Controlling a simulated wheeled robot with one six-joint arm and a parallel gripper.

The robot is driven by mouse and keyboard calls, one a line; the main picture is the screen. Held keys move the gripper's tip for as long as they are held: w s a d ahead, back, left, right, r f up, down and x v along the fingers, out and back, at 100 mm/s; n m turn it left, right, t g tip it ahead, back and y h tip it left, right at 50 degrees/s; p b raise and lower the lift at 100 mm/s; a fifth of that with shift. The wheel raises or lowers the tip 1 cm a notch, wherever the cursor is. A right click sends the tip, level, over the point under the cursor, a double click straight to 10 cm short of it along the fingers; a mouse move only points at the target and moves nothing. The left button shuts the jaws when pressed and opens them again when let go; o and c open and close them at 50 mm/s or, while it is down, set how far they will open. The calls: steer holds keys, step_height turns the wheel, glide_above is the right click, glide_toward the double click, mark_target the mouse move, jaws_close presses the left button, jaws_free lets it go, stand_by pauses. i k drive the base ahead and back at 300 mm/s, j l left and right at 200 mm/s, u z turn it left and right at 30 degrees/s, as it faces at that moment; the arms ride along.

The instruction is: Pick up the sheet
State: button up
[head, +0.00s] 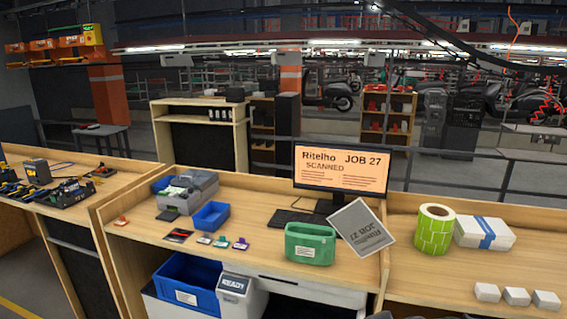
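The sheet (361,229) is a grey page with upside-down print reading Ritelho JOB 27. It shows tilted, just right of the green bin (310,244) and overlapping the lower right of the monitor (340,170). Its lower right edge crosses the divider between the middle and right benches. I cannot tell what supports it or whether it touches the bench. The monitor reads Ritelho JOB 27 SCANNED. My gripper is not in view.
The middle bench (262,215) carries a keyboard (297,222), blue bins (211,216) and small coloured items. A green roll (435,229), a white package (484,233) and white blocks (516,297) stand on the right bench. A READY-labelled unit (240,290) is below.

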mark_target(356, 222)
steer(key=i+l+u, duration=0.15)
steer(key=i+l, duration=0.15)
steer(key=i+l+u, duration=0.15)
steer(key=i+l, duration=0.15)
steer(key=l, duration=0.15)
steer(key=i+l+u, duration=0.1)
steer(key=i+l, duration=0.15)
steer(key=l, duration=0.15)
steer(key=i+l+u, duration=0.15)
steer(key=l, duration=0.3)
steer(key=i, duration=0.1)
